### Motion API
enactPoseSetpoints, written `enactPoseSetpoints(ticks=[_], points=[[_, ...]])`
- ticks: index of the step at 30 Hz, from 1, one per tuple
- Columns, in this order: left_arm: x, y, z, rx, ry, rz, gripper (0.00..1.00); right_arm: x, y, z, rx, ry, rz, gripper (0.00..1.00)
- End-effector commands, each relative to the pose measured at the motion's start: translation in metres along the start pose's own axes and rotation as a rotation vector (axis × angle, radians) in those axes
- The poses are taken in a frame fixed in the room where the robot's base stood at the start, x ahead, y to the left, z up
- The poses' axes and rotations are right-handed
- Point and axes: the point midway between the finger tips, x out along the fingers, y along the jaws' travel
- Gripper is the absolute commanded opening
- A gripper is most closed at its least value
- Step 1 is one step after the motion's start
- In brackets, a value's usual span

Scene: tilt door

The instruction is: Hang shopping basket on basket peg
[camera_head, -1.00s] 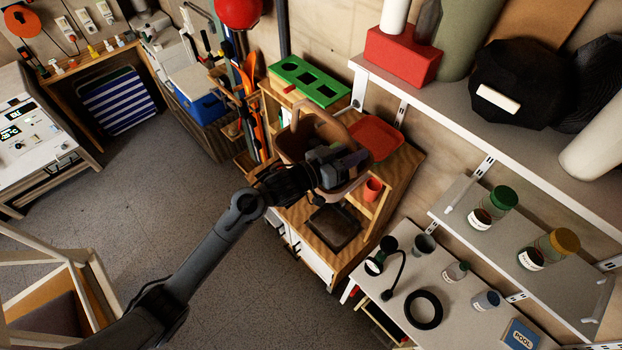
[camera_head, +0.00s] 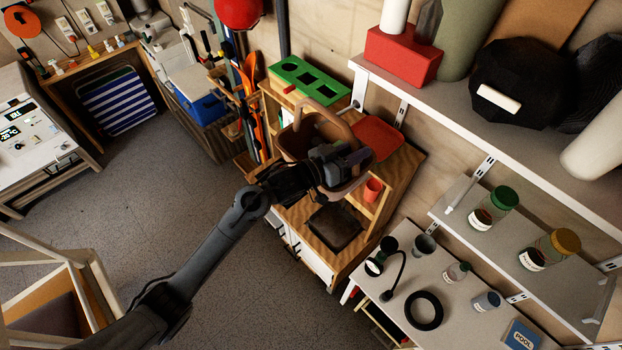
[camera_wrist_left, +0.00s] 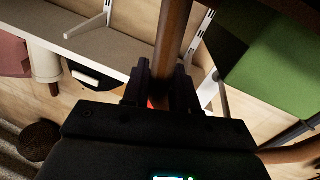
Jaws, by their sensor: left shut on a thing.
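The brown shopping basket (camera_head: 296,146) is held in the air in front of the wooden shelf unit, with its arched handle (camera_head: 326,103) up. My left gripper (camera_head: 350,164) is at the basket's near right side, and the arm covers part of the basket. In the left wrist view, the fingers of my left gripper (camera_wrist_left: 163,92) are shut on a brown bar of the basket (camera_wrist_left: 172,42). I cannot make out the basket peg for certain. My right gripper is not in view.
White wall shelves (camera_head: 470,135) stand to the right. The grey floor (camera_head: 110,205) is open at left.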

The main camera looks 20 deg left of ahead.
Motion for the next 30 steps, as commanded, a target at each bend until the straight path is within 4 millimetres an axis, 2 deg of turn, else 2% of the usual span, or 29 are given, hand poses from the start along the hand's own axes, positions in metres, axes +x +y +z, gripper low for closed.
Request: enactPoseSetpoints(ticks=[30], points=[[0.0101, -0.0029, 0.0032, 0.003, 0.006, 0.001, 0.0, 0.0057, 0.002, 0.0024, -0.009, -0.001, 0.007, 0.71]])
